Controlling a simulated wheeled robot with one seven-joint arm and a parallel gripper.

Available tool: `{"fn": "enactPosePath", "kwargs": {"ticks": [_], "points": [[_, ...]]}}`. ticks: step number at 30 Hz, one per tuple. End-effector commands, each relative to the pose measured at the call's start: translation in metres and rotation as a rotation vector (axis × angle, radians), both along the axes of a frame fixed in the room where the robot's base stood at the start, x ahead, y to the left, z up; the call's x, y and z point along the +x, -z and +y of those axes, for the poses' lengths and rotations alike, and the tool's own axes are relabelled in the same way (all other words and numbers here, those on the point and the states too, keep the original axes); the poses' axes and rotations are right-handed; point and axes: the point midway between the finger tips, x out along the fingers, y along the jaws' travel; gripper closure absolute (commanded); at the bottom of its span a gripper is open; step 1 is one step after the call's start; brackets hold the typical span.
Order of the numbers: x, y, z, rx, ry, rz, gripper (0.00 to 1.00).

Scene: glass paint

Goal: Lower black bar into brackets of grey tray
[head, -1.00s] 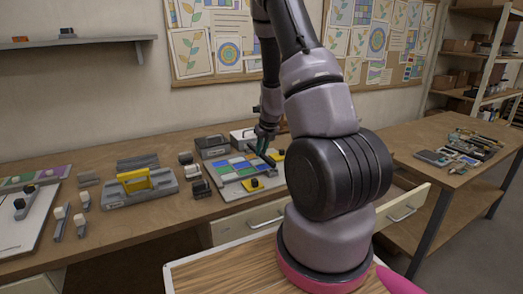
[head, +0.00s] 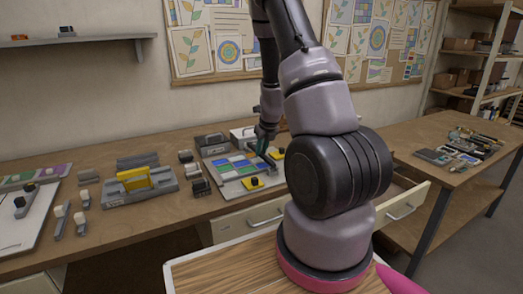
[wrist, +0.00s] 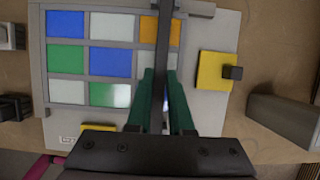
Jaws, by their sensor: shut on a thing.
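The grey tray (wrist: 218,112) fills most of the wrist view and holds a grid of blue, white, green and orange panes; it also shows on the bench in the head view (head: 229,188). My gripper (wrist: 160,80) has teal fingers shut on the black bar (wrist: 164,40). The near end is hidden by my gripper. I cannot tell whether the bar touches the tray. In the head view my gripper (head: 262,147) is over the tray's right part.
A yellow block with a black knob (wrist: 212,72) sits right of the panes; another (head: 252,183) is at the front. A grey block (wrist: 285,118) lies farther right. Dark clamps (head: 199,180) stand left of the tray, beside a grey fixture with a yellow piece (head: 135,181).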

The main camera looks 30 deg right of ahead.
Motion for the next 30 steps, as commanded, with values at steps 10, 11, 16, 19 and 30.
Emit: {"fn": "enactPosePath", "kwargs": {"ticks": [10,11,16,19,30], "points": [[0.0,0.007,0.0,0.0,0.001,0.001,1.0],[0.0,0.008,0.0,0.0,0.0,0.001,1.0],[0.0,0.015,0.0,0.001,0.001,0.001,1.0],[0.0,0.018,0.0,0.0,0.0,0.0,1.0],[0.0,0.018,0.0,0.0,0.0,0.0,0.46]]}}
